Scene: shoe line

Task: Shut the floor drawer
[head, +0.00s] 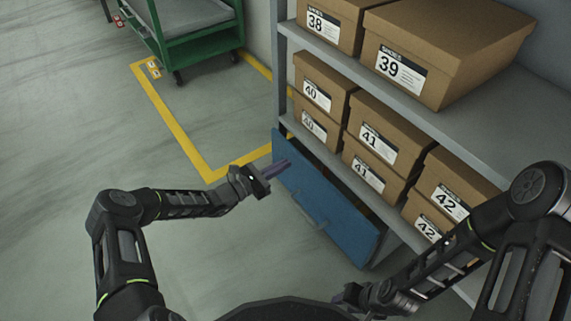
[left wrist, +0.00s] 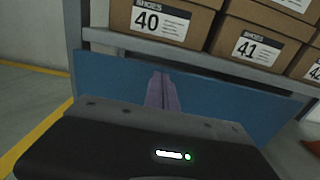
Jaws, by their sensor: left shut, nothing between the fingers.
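The floor drawer (head: 320,200) has a blue front with a grey bar handle (head: 313,217). It sits at the bottom of the shelf, pulled partly out, with a dark gap behind the front's top edge. My left gripper (head: 284,165) is shut and empty, its fingertips at the left upper part of the blue front. In the left wrist view the shut fingers (left wrist: 162,90) point at the drawer front (left wrist: 225,95); I cannot tell whether they touch it. My right gripper (head: 350,297) is low at the bottom edge, mostly hidden by its own arm, and its jaws are unclear.
A grey shelf (head: 480,95) holds several brown shoe boxes (head: 385,135) above the drawer. A green cart (head: 200,50) stands at the back left inside a yellow floor line (head: 170,120). The floor left of the drawer is clear.

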